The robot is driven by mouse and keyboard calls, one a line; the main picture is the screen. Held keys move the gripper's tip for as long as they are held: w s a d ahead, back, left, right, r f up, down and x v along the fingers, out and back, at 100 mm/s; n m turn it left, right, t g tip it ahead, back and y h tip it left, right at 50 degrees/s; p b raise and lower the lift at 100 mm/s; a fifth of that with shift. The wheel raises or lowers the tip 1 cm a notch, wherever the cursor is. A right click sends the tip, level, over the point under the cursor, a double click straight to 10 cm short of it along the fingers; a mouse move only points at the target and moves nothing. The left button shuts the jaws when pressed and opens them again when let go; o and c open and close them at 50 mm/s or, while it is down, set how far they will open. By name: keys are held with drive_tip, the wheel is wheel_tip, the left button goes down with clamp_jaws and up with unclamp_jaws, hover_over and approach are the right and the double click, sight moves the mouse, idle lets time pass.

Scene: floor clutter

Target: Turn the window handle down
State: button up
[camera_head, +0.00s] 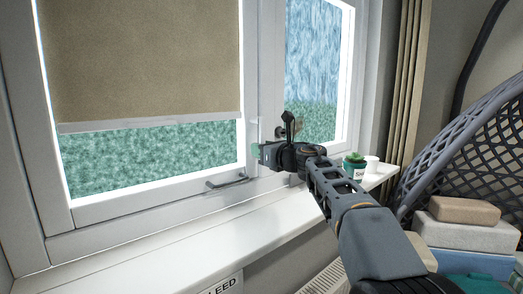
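A grey metal window handle (226,181) lies roughly horizontal low on the left window's frame (150,202). My gripper (262,154) is in front of the frame, up and to the right of this handle, with a visible gap between them in the picture. Its greenish fingertip side points left, and the view does not show whether the fingers are apart. A dark upright piece (289,122) shows just above my gripper; I cannot tell whether it is a second handle or part of my gripper.
The white sill (160,258) is mostly clear. A small potted plant (354,166) and a white cup (371,164) stand on its right end. A beige blind (140,60) covers the upper left pane. A woven dark chair (465,140) and stacked boxes (465,232) are at right.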

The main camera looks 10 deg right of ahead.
drive_tip(key=shift+o, duration=0.9)
drive_tip(key=shift+s+d, duration=0.15)
drive_tip(key=b+v, duration=0.3)
drive_tip(key=v, duration=1)
drive_tip(key=shift+s, duration=0.2)
drive_tip(key=shift+d, duration=0.1)
